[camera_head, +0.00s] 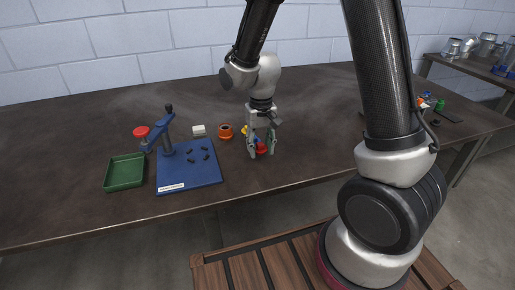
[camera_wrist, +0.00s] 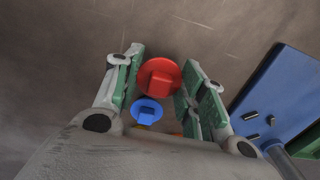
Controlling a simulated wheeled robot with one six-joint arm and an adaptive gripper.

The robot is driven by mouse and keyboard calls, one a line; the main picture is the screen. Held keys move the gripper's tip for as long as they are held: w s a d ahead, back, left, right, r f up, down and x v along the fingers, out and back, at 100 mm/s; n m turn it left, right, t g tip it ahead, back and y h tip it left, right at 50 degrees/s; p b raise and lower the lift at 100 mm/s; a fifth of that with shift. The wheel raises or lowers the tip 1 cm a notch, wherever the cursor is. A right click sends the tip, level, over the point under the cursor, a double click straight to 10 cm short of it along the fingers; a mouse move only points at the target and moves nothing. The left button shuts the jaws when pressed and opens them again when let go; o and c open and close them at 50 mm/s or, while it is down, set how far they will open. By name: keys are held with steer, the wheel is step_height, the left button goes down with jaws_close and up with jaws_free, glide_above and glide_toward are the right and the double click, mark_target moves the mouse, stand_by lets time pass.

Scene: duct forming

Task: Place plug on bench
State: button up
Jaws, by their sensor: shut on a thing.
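A red plug (camera_head: 261,149), with a round flange and a square knob, sits between my fingertips. In the wrist view the red plug (camera_wrist: 160,77) spans the gap between the green finger pads. My gripper (camera_head: 263,153) points down and is shut on it, low at the bench (camera_head: 320,140). I cannot tell whether the plug's underside touches the bench. A smaller blue plug (camera_wrist: 148,110) shows just below the red one in the wrist view, nearer the palm. Something yellow-orange (camera_wrist: 142,127) is mostly hidden beyond it.
A blue base plate (camera_head: 185,178) with a lever press and red knob (camera_head: 141,132) stands to the left. A green tray (camera_head: 124,174), a white block (camera_head: 199,130) and an orange ring (camera_head: 225,131) are nearby. The bench right of my gripper is mostly clear.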

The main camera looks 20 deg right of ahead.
mark_target(261, 144)
steer(key=shift+f, duration=0.9)
steer(key=shift+f, duration=0.15)
steer(key=o, duration=0.8)
step_height(261, 144, up, 12)
steer(key=shift+r, duration=0.25)
steer(key=s+d+r+t, duration=0.1)
steer(key=s+d+r, duration=0.3)
steer(key=s+d, duration=0.1)
steer(key=s+d+r+t, duration=0.1)
steer(key=s+d+r, duration=0.3)
steer(key=s, duration=0.4)
steer(key=s+d+r+t, duration=0.2)
steer(key=s+d+r, duration=0.2)
steer(key=s+d, duration=0.2)
steer(key=shift+s+r, duration=0.3)
steer(key=shift+s, duration=0.05)
